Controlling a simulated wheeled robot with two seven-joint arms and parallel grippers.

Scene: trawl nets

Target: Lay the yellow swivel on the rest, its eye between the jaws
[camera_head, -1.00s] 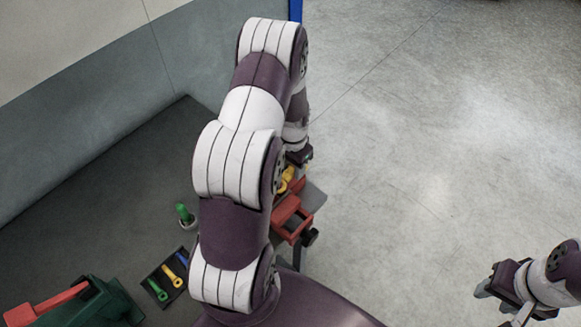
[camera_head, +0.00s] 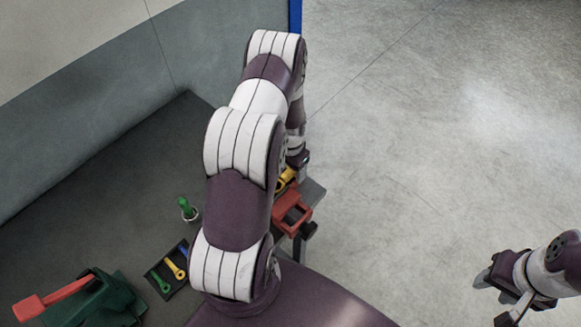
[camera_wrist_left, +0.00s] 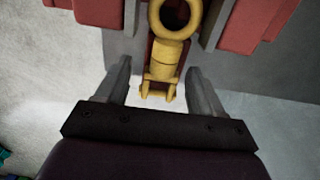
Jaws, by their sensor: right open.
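The yellow swivel (camera_wrist_left: 165,56) lies in line with the red vise in the left wrist view, its round eye (camera_wrist_left: 175,16) between the two red jaws. Its forked end points toward my left gripper (camera_wrist_left: 160,88), whose fingers stand apart on either side with a gap to the swivel. In the head view the swivel (camera_head: 286,180) shows as a small yellow patch by the red vise (camera_head: 291,212), partly hidden by my left wrist. The grey rest under it is mostly hidden. My right gripper (camera_head: 490,297) is open and empty at the far right, over the floor.
A dark tray (camera_head: 184,286) with green, yellow and blue tools lies on the dark bench. A green bottle-like piece (camera_head: 187,209) stands behind it. A green machine with a red lever (camera_head: 88,302) is at the front left. The floor to the right is clear.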

